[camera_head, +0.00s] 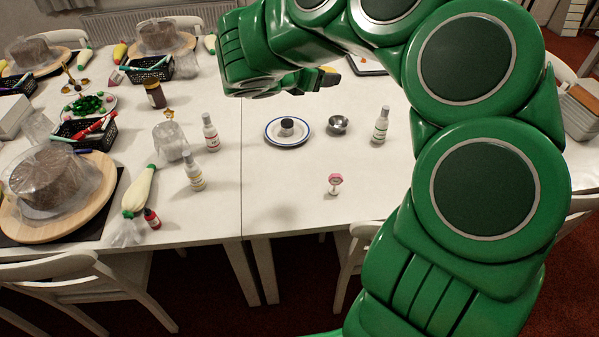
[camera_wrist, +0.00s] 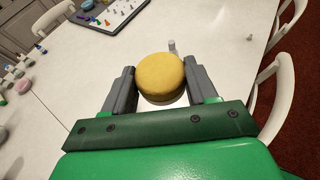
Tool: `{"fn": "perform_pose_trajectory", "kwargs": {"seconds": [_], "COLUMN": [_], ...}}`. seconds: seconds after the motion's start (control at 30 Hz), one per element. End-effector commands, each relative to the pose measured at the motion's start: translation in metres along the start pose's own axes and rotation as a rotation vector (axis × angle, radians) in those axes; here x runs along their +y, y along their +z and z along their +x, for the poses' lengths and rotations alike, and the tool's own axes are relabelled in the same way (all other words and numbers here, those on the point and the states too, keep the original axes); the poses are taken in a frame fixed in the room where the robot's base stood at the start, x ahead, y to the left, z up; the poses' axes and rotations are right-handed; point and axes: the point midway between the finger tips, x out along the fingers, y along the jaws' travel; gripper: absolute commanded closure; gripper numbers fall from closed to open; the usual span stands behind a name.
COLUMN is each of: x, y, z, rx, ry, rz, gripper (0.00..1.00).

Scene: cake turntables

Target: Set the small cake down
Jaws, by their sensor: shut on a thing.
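The small cake (camera_wrist: 160,74), round and yellow on top, is between the two grey fingers of my gripper (camera_wrist: 158,84) in the wrist view. Both fingers touch its sides, and it is held above the white table. In the head view my gripper (camera_head: 327,78) is above the far part of the table, and only a little yellow of the cake shows beside its fingers. What lies directly under the cake is hidden.
A blue-rimmed white plate (camera_head: 269,135) holds a small dark-topped item. Beside it are a metal bowl (camera_head: 338,123), a white bottle (camera_head: 381,125) and a small pink-topped stand (camera_head: 335,183). The left table is crowded with wrapped cakes (camera_head: 55,180). Front right is clear.

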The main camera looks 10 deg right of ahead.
Motion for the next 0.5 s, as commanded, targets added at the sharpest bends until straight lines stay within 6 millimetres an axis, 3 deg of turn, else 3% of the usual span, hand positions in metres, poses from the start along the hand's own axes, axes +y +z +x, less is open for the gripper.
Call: {"fn": "perform_pose_trajectory", "kwargs": {"seconds": [0.3,0.5], "x": [-0.021,-0.032], "y": [-0.012,-0.014], "z": [-0.048,-0.070], "rx": [0.003,0.002], "ry": [-0.123,-0.176], "rz": [0.051,0.075], "gripper": [0.71,0.71]}}
